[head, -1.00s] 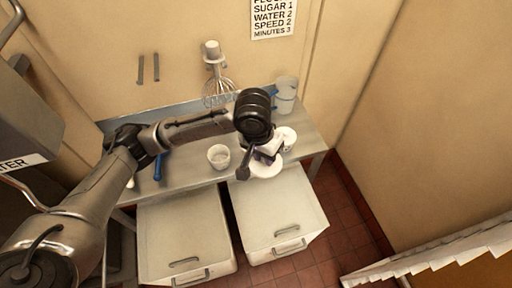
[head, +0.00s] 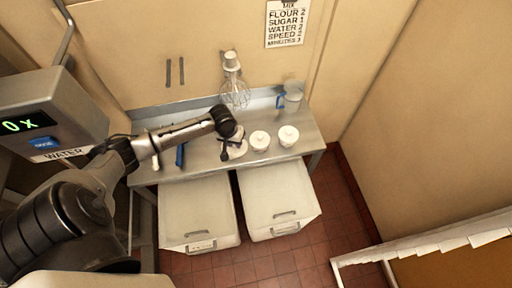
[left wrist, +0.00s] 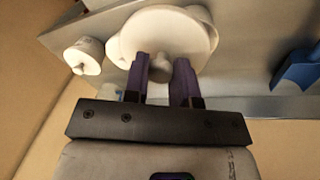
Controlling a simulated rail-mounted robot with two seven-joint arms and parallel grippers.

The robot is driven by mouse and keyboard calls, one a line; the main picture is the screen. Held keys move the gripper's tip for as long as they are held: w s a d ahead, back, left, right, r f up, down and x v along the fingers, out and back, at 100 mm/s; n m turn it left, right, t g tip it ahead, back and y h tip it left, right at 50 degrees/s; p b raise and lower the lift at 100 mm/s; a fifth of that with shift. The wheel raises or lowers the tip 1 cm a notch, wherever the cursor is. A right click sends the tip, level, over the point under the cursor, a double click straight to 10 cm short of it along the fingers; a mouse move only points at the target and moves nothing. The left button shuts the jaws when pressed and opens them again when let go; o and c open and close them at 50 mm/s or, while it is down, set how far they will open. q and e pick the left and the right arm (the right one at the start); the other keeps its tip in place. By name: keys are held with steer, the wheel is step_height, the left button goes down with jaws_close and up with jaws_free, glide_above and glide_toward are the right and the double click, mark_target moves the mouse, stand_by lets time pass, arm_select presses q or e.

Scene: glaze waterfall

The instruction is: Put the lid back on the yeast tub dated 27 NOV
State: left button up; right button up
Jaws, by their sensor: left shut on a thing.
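Two white tubs with knobbed lids stand to the right, one nearer (head: 260,141) and one farther (head: 288,136). No date is readable on any tub. My right gripper is not in view.
The steel table (head: 205,174) carries a blue-handled tool (head: 180,155) at left and a jug (head: 292,97) at the back right. Two pale bins (head: 198,212) (head: 278,200) stand below the front edge. A water box (head: 45,115) is at left.

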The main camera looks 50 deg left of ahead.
arm_select(q)
steer(key=w+a+f+b, duration=0.1)
steer(key=a+f+b, duration=0.4)
steer(key=a+f, duration=0.1)
steer(key=shift+f+b, duration=0.35)
steer(key=shift+f, duration=0.55)
steer(key=shift+a, duration=0.1)
stand_by(0.5)
steer(key=shift+p, duration=0.5)
stand_by(0.9)
steer(key=shift+p, duration=0.35)
stand_by(0.5)
steer(key=shift+f+p, duration=0.15)
steer(key=shift+p, duration=0.15)
stand_by(0.4)
